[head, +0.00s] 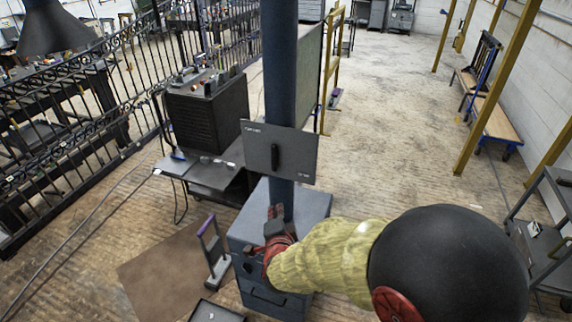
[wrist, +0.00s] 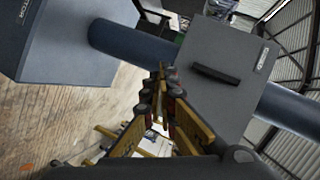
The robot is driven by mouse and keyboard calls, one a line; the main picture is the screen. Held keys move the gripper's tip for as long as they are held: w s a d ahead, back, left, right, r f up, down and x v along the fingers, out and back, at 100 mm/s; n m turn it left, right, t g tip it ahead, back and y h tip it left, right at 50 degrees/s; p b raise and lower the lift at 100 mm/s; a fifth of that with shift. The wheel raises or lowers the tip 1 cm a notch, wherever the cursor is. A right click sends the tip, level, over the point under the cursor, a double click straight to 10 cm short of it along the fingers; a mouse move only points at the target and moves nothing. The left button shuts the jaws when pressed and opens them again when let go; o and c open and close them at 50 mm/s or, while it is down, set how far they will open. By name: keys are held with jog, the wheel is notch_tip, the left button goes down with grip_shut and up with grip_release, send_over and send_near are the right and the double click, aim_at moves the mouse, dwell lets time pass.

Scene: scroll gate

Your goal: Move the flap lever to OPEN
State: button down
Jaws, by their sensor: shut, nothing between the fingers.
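The flap lever (head: 275,156) is a short black bar in the middle of a dark grey plate (head: 300,149) fixed on a blue post. It stands about upright in the head view. The plate has small labels at its upper left and lower right, too small to read surely. In the wrist view the lever (wrist: 215,74) lies slantwise on the plate (wrist: 196,48). My gripper (head: 275,213) is below the plate, in front of the post, apart from the lever. In the wrist view my gripper (wrist: 163,82) is shut and empty, left of the lever.
The blue post (head: 281,70) rises behind the plate from a grey-blue cabinet (head: 312,205). A dark box-shaped unit (head: 207,115) stands to the left. A purple-handled stand (head: 214,250) is on the floor at lower left. Open floor lies behind, to the right of the post.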

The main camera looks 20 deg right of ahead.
aim_at(285, 154)
jog(key=d+r+m+t+h, duration=0.2)
jog(key=d+r+m, duration=0.3)
jog(key=r, duration=0.4)
jog(key=shift+m+t+h, duration=0.4)
jog(key=shift+m+h, duration=0.1)
jog(key=shift+h, duration=0.4)
jog(key=b+x, duration=0.1)
jog(key=x, duration=0.8)
jog(key=shift+w, duration=0.3)
jog(key=w+a, duration=0.2)
jog(key=a, duration=0.1)
jog(key=shift+w, duration=0.35)
